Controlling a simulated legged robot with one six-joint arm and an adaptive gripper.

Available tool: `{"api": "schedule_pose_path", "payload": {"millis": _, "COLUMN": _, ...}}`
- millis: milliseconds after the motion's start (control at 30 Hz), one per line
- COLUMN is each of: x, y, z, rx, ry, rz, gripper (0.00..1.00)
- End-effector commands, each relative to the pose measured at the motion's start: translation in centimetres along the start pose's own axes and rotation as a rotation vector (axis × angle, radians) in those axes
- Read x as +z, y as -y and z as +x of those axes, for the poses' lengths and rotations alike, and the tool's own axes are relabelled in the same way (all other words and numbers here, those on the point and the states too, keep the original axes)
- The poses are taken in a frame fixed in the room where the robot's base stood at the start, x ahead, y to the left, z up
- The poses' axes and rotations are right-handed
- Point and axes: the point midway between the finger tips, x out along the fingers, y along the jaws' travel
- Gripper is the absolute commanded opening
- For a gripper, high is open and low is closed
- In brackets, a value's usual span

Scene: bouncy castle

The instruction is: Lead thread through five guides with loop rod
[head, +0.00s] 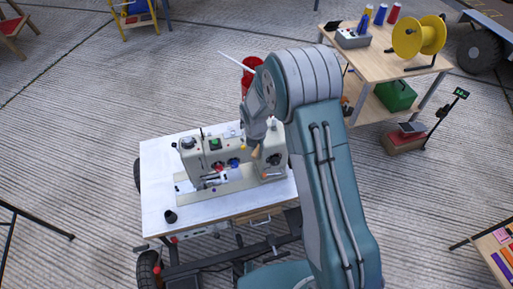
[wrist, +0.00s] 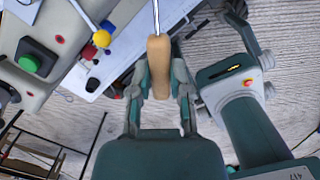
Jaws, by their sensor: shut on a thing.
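My gripper (wrist: 160,84) is shut on the loop rod's wooden handle (wrist: 158,62) in the wrist view. The thin metal shaft (wrist: 156,15) runs from the handle out of the top edge, so its loop end is out of view. The sewing machine (wrist: 60,28) with a green button fills the upper left, beside the gripper. In the head view, the pale sewing machine (head: 205,154) stands on a white table (head: 160,180), with my wrist above its right part. The thread and the separate guides are too small to make out.
A dark small cup-like thing (head: 170,216) sits at the table's front left. A red container (head: 251,70) is behind my wrist. A wooden workbench (head: 375,68) with a yellow spool (head: 407,40) stands at the back right. The ribbed floor left of the table is largely clear.

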Motion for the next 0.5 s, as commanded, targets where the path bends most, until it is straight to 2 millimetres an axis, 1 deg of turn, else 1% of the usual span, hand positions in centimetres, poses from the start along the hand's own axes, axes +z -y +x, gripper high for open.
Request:
{"api": "schedule_pose_path", "payload": {"millis": 300, "x": 3.2, "y": 0.1, "z": 0.0, "rx": 0.000, "ry": 0.001, "rz": 0.004, "gripper": 0.00}}
{"api": "schedule_pose_path", "payload": {"millis": 500, "x": 4.8, "y": 0.1, "z": 0.1, "rx": -0.001, "ry": 0.000, "rz": 0.005, "gripper": 0.00}}
